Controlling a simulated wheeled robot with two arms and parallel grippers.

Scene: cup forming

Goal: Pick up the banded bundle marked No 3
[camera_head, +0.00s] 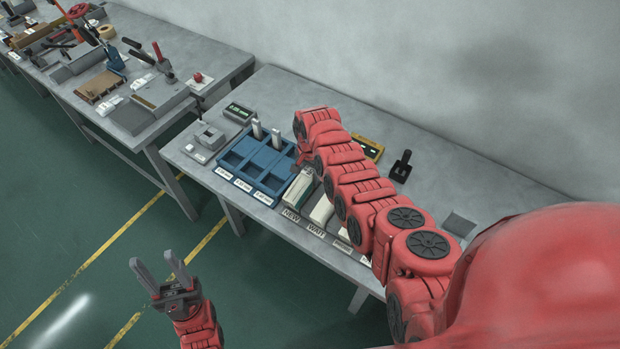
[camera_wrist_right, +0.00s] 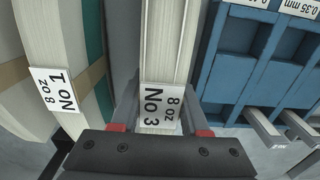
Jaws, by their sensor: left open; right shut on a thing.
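The banded bundle marked No 3 (camera_wrist_right: 160,104) is a pale stack with a white label reading "8 oz No 3", in the middle of the right wrist view. My right gripper (camera_wrist_right: 161,122) is shut on it, with a red-padded finger on each side. In the head view the pale bundle (camera_head: 301,186) stands beside the blue tray, at the "NEW" label; my right arm hides the right gripper there. Another bundle, marked No 1 (camera_wrist_right: 50,60), stands beside it. My left gripper (camera_head: 153,258) is open and empty over the floor, away from the table.
The blue tray (camera_head: 236,187) with several compartments lies close beside the No 3 bundle; two upright metal pieces stand at its back. A small display box (camera_head: 239,112) and a black-handled tool (camera_head: 401,166) are on the table. A second bench (camera_head: 165,127) stands at the left.

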